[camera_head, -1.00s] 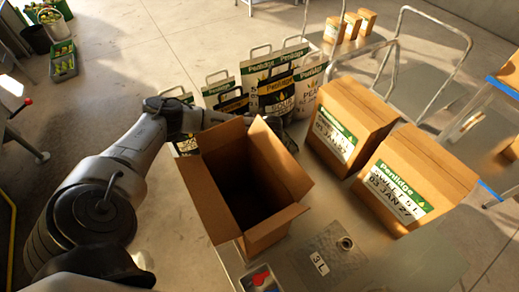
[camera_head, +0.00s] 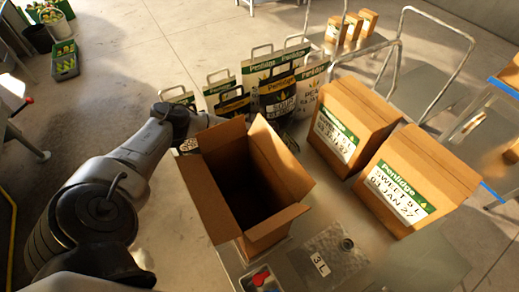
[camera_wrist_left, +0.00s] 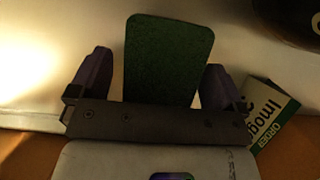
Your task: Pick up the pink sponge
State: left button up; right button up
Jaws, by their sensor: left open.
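No pink surface shows in either view. In the left wrist view a dark green, flat pad with rounded corners (camera_wrist_left: 167,58) stands between the fingers of my left gripper (camera_wrist_left: 155,80). I cannot tell whether it is the green face of the sponge. The fingers are open, with a gap on each side of the pad. In the head view my left arm reaches in from the left, and its gripper is hidden behind the open carton. My right gripper is not in view.
The open, dark-inside cardboard carton (camera_head: 211,203) stands in front of the left gripper. Several Penlidge bags (camera_head: 279,95) stand behind it. Two closed boxes (camera_head: 349,125) (camera_head: 414,182) are at the right. A small white-and-green carton (camera_wrist_left: 271,112) is close beside the right finger.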

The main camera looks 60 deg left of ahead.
pick_arm(q)
jog(key=shift+f, duration=0.2)
dwell(0.3)
jog(key=shift+c, duration=0.3)
jog(key=c, duration=0.9)
